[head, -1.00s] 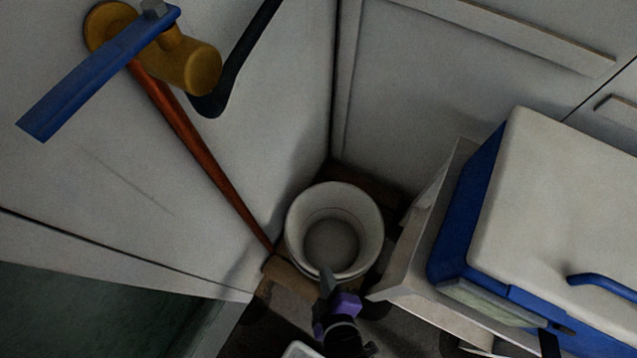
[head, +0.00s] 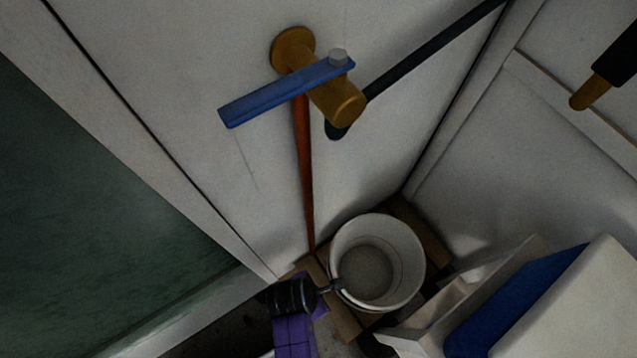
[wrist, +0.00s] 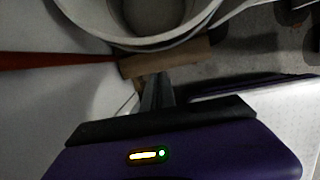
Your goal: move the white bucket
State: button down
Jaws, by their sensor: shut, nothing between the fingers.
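The white bucket (head: 406,258) stands upright and looks empty in the corner, right of centre in the head view. Its near rim and wall also show at the top of the wrist view (wrist: 185,35). My gripper (head: 334,287) is at the bucket's lower left rim in the head view, its purple and black body just left of the bucket. In the wrist view my fingers (wrist: 158,88) are together and point toward the bucket with nothing between them. I cannot tell whether they touch the rim.
A red pole (head: 304,175) leans by the wall left of the bucket, meeting a brown piece (wrist: 165,58) on the floor. A blue-handled brass valve (head: 310,78) juts from the wall above. A white and blue cooler (head: 590,300) stands close on the right. A dark green panel (head: 90,210) fills the left.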

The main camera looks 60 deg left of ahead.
jog(key=w+f+b, duration=0.3)
jog(key=w+f, duration=0.2)
jog(key=f, duration=0.1)
jog(key=shift+w, duration=0.3)
jog(key=shift+a, duration=0.1)
jog(key=w+b, duration=0.2)
jog(key=w, duration=1.3)
jog(key=shift+w+a, duration=0.15)
jog(key=shift+w, duration=0.05)
jog(key=shift+s, duration=0.1)
